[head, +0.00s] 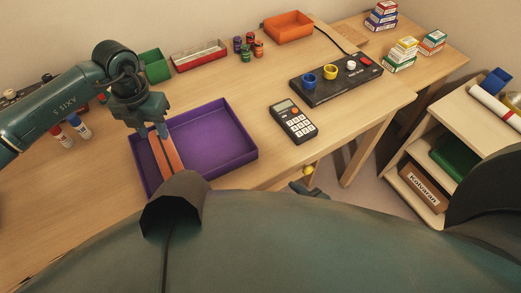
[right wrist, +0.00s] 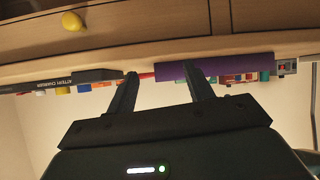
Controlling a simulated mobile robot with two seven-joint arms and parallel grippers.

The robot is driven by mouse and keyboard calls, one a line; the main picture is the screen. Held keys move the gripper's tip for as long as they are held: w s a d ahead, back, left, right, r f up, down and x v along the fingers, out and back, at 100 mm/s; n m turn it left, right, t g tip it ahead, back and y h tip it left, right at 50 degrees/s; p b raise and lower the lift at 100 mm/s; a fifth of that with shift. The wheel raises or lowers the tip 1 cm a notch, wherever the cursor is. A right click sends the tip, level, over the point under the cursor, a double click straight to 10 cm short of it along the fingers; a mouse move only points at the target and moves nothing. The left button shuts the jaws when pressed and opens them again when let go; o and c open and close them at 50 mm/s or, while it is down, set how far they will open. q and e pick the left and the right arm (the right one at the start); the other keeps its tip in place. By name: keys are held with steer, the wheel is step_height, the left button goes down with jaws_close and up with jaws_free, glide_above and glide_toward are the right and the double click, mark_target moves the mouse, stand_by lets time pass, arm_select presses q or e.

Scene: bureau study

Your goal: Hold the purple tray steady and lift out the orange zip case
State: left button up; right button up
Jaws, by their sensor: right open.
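The purple tray (head: 215,140) lies on the desk near its front edge. The orange zip case (head: 170,152), long with a dark line along it, is at the tray's left side; its near end is hidden by a dark part of mine. My left gripper (head: 153,131) points down at the case's far end; whether its fingers hold the case is unclear. My right gripper (head: 310,194) is in front of the desk, low and apart from the tray. In the right wrist view its fingers (right wrist: 160,72) are apart and empty, with the tray's purple wall (right wrist: 230,68) beyond them.
A calculator (head: 292,121) lies right of the tray, and a black battery charger (head: 335,82) is behind it. A green box (head: 154,66), a red-rimmed tray (head: 199,55), small jars and an orange bin (head: 288,27) line the back. A yellow drawer knob (head: 309,169) juts from the desk front.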

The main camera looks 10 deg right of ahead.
steer(key=n, duration=0.2)
steer(key=shift+w+a+r+n, duration=0.2)
steer(key=shift+w+n, duration=0.1)
steer(key=shift+w, duration=0.1)
steer(key=shift+c, duration=0.7)
steer(key=w+n, duration=0.1)
steer(key=n, duration=0.3)
steer(key=w+r+n, duration=0.1)
steer(key=n, duration=0.3)
steer(key=a+n, duration=0.1)
steer(key=n, duration=0.3)
steer(key=shift+w+a+r, duration=0.1)
steer(key=shift+w+r, duration=0.15)
steer(key=shift+w, duration=0.15)
steer(key=c, duration=0.3)
steer(key=n+t, duration=0.2)
steer(key=n, duration=1.7)
glide_toward(249, 136)
steer(key=x, duration=1)
steer(key=shift+w+f, duration=0.1)
steer(key=shift+w, duration=0.05)
